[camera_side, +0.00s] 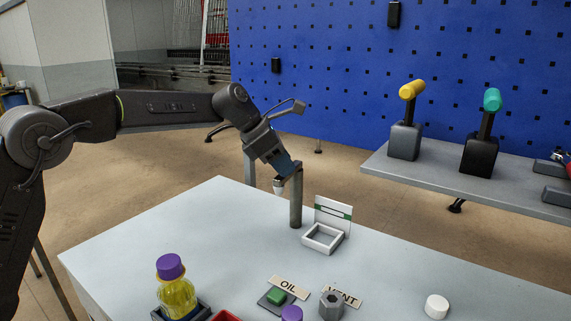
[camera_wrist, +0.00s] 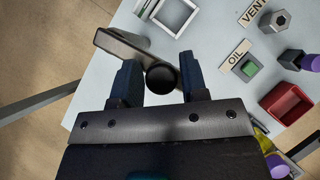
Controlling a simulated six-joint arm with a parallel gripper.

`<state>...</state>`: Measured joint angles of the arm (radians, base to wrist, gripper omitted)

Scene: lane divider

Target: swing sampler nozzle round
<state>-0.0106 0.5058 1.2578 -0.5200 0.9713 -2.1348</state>
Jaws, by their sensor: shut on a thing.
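The sampler nozzle is a dark grey swing arm (camera_wrist: 122,47) on an upright round post (camera_side: 296,203) near the table's back edge. A round black knob (camera_wrist: 161,78) sits at the arm's near end, and the arm runs to the upper left in the wrist view. My gripper (camera_wrist: 158,68) is shut on the knob, one blue finger on each side. In the side view my gripper (camera_side: 284,170) is tilted just left of the post's top and hides most of the arm. A small pale tip (camera_side: 279,187) hangs below it, clear of the table.
A white square frame (camera_side: 309,246) with a green-striped card (camera_side: 333,212) stands right of the post. Farther forward are OIL (camera_side: 288,287) and VENT (camera_side: 346,296) labels, a hex knob (camera_side: 331,306), a purple-capped bottle (camera_side: 177,297) and a white cap (camera_side: 436,306). A shelf with levers is at right.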

